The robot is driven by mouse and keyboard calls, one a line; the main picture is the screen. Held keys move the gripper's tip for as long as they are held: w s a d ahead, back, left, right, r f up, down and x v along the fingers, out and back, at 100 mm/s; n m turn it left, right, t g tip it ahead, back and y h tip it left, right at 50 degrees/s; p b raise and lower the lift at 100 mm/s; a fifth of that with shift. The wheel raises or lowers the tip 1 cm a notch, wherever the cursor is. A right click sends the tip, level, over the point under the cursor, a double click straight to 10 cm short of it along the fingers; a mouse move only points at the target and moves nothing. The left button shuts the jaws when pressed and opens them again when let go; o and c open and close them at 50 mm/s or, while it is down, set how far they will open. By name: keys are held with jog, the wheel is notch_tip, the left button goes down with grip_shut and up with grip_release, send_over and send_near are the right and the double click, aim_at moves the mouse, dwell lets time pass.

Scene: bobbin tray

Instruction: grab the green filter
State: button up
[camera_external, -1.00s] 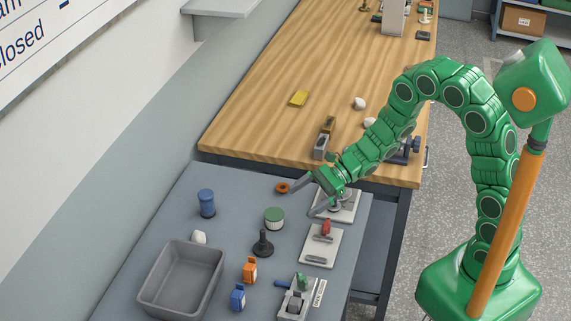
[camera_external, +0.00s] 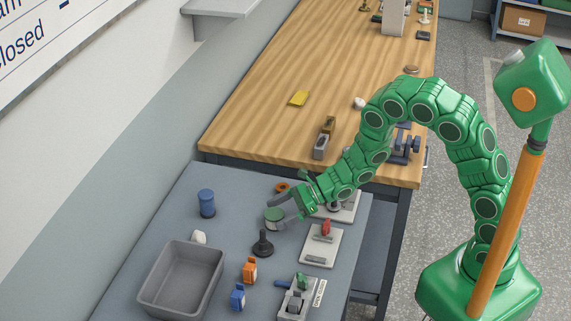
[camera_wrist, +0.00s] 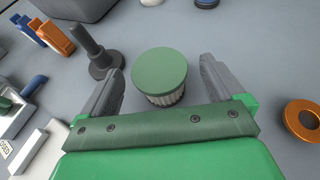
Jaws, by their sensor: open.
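The green filter (camera_external: 274,215) is a short cylinder with a green top and a pale ribbed side, standing upright on the grey table. In the wrist view the filter (camera_wrist: 160,76) sits between the two fingers, nearer their tips, with a gap on each side. My gripper (camera_external: 279,209) is open and low at the filter; in the wrist view its grey fingers (camera_wrist: 160,78) are spread around it. In the external view, part of the filter's side is hidden behind a finger.
A black post on a round base (camera_wrist: 101,58) stands close to the left finger. An orange ring (camera_wrist: 304,119) lies to the right.

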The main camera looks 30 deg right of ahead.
aim_at(272, 216)
jog(key=shift+x, duration=1.9)
jog(key=shift+r, duration=0.15)
jog(key=c, duration=1.1)
jog(key=shift+c, duration=0.2)
